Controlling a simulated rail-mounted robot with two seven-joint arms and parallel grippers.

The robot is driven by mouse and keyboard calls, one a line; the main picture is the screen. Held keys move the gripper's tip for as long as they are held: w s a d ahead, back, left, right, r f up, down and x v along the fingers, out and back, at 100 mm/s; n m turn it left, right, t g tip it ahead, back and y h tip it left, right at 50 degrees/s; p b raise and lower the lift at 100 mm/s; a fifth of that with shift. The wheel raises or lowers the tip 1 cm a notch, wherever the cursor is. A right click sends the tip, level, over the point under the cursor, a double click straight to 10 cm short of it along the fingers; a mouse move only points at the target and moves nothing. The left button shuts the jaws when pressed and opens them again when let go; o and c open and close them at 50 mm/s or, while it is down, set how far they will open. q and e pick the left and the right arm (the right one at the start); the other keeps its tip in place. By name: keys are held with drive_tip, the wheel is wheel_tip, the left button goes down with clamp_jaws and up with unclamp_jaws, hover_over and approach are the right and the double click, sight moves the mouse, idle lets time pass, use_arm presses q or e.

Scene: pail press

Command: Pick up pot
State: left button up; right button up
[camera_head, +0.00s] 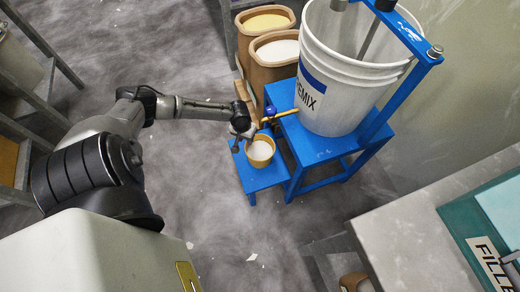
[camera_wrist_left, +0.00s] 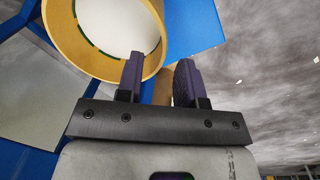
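The pot (camera_head: 260,152) is a small orange-yellow vessel with white contents. It stands upright on the low blue step (camera_head: 266,179) in front of the large white bucket. My left gripper (camera_head: 244,136) is at the pot's upper left edge. In the left wrist view the pot's rim (camera_wrist_left: 152,66) fills the upper left. There the two dark fingers of my left gripper (camera_wrist_left: 158,82) are apart, with a tan strip, perhaps the pot's handle or side, between them. Contact with it is not clear. My right gripper is not in view.
The white bucket (camera_head: 345,75) stands on a blue stand (camera_head: 318,145) with a brass tap (camera_head: 281,116) close to the pot. Two brown bins (camera_head: 272,75) stand behind. A grey bench (camera_head: 420,235) is at lower right. Floor at left of the step is open.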

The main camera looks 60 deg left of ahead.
use_arm(q)
drive_tip(key=shift+w+f+b, duration=0.15)
drive_tip(key=shift+f+b, duration=2.1)
drive_tip(key=shift+f, duration=0.3)
drive_tip(key=shift+r, duration=0.1)
drive_tip(key=shift+c, duration=0.2)
drive_tip(key=shift+c, duration=0.6)
clamp_jaws()
